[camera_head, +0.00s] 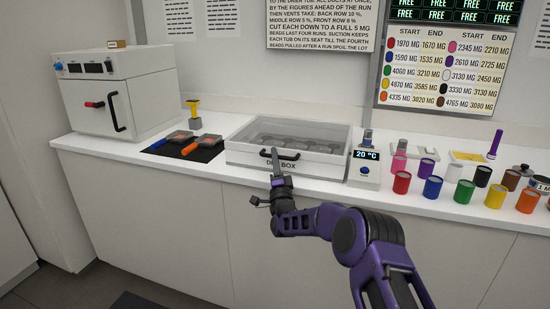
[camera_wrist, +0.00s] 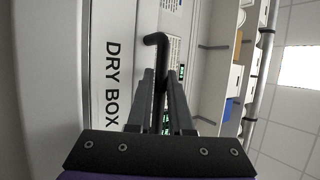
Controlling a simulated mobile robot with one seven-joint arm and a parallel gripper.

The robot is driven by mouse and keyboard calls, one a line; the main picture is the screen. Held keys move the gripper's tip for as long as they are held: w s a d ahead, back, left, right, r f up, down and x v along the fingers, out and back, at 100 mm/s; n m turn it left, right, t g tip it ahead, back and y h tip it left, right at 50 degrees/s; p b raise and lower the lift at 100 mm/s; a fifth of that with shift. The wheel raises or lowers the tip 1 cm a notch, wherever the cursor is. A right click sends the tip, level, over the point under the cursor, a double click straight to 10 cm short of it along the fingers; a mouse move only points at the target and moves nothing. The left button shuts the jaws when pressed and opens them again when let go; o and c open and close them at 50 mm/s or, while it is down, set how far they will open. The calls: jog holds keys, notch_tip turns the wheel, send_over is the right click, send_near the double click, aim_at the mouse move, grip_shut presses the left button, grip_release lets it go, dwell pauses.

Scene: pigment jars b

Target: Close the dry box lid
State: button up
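The dry box (camera_head: 240,157) is a white, shallow box on the counter, with its name on the front. A black bar handle (camera_head: 290,156) is on its front. Through its top I see several dark tubs inside; I cannot tell whether a clear lid lies over them. My gripper (camera_head: 275,153) is at the front of the box, at the handle's left part. In the wrist view, the handle (camera_wrist: 161,62) passes between the two fingers (camera_wrist: 161,80), with a narrow gap beside it. The fingers look open around it; contact is unclear. The DRY BOX lettering (camera_wrist: 112,85) is left of them.
A white oven (camera_head: 125,97) stands at the left. A black mat (camera_head: 185,149) with orange- and blue-handled tools lies between oven and box. A small temperature unit (camera_head: 365,170) stands close right of the box. Several coloured jars (camera_head: 433,187) fill the counter's right.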

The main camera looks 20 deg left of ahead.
jog(key=shift+o, duration=0.7)
jog(key=shift+w+d+f, duration=0.2)
jog(key=shift+f, duration=0.05)
jog(key=shift+s, duration=0.1)
jog(key=shift+s+d+f, duration=0.1)
jog(key=shift+s+f, duration=0.05)
jog(key=shift+f, duration=0.05)
jog(key=v, duration=1.6)
jog(key=shift+s+p, duration=0.35)
jog(key=shift+s, duration=0.15)
jog(key=shift+r, duration=0.1)
